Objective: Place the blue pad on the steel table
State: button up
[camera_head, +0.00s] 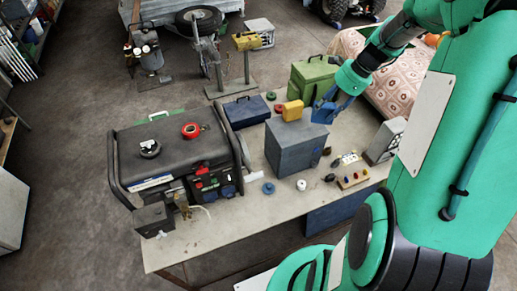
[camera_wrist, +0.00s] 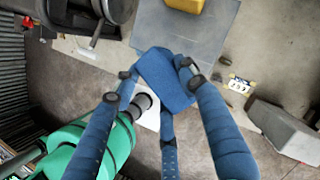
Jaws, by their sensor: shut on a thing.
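The blue pad (camera_wrist: 167,82) is a small blue block between the fingertips of my gripper (camera_wrist: 160,70) in the wrist view. My gripper is shut on it. In the head view my gripper (camera_head: 328,106) is up above the right part of the table, beside the grey-blue box; the fingers are blue too, so the pad's outline is hard to pick out there. The steel table (camera_head: 225,226) is a long pale top on thin legs, crowded with equipment. The pad is held apart from the table top.
A black generator (camera_head: 175,160) fills the table's left part. A grey-blue box (camera_head: 296,148) with a yellow block (camera_head: 292,110) on top stands mid-table. A green box (camera_head: 312,80) is behind, a grey case (camera_head: 384,140) at right. The front strip of the table is mostly bare.

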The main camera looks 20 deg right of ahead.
jog(key=w+d+m+t+h+p, duration=0.2)
jog(key=w+d+m+h, duration=0.2)
jog(key=w+d+m, duration=1.1)
jog(key=d+f+n, duration=0.1)
jog(key=d+f, duration=0.1)
jog(key=f, duration=1)
jog(key=w+d+f+n, duration=0.1)
jog(key=d+f+n, duration=0.1)
jog(key=f, duration=1.1)
jog(key=shift+w+f, duration=0.1)
notch_tip(320, 180, down, 6)
jog(key=shift+f, duration=0.1)
jog(key=shift+f+b, duration=0.45)
jog(key=shift+f, duration=1.45)
jog(key=shift+f, duration=0.15)
